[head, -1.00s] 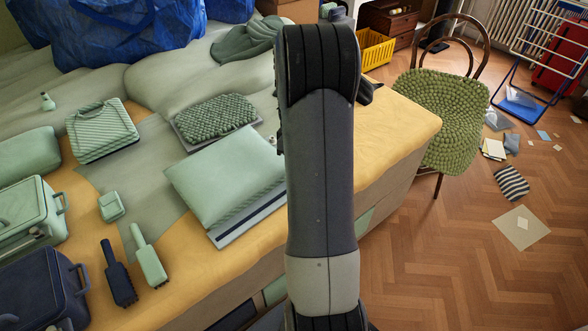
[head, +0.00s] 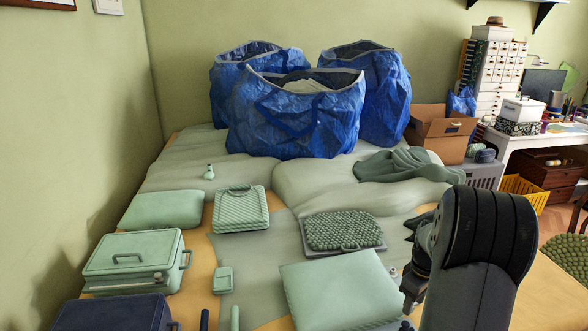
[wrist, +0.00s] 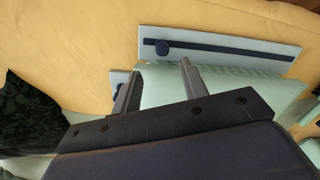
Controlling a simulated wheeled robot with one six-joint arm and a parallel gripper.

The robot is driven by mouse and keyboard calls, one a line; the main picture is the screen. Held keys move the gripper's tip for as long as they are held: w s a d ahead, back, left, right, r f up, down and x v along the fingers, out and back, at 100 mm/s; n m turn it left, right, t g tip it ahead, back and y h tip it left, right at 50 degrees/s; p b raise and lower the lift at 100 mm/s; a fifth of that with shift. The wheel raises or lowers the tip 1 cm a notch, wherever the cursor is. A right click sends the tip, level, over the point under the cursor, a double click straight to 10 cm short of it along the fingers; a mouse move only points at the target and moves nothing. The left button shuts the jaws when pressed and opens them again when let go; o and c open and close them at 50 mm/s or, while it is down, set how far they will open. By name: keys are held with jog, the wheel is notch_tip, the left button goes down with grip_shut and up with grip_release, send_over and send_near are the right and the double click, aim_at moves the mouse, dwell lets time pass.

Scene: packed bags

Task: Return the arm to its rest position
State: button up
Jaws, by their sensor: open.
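My arm (head: 470,260) stands folded at the lower right of the head view, in front of the bed's edge. My gripper (wrist: 156,76) shows in the wrist view with its two fingers apart and nothing clearly held between them. Behind the fingers are a pale green surface and a pale panel with a dark blue strip and knob (wrist: 220,50), over yellow cloth (wrist: 80,50). In the head view the fingers are largely hidden by the arm, close to a flat green cushion-like item (head: 340,285).
Green cases (head: 135,262), a ribbed bag (head: 241,212) and a knobbly green item (head: 343,231) lie on the bed. Blue bags (head: 295,115) stand at the back. A cardboard box (head: 438,135) and white desk (head: 540,140) are at the right. A green chair (head: 575,250) stands right of my arm.

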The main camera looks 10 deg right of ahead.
aim_at(404, 323)
jog(key=f, duration=0.5)
jog(key=a+f, duration=0.1)
jog(key=f, duration=0.1)
jog(key=shift+f, duration=0.35)
jog(key=shift+a, duration=0.45)
jog(key=shift+s+r, duration=0.1)
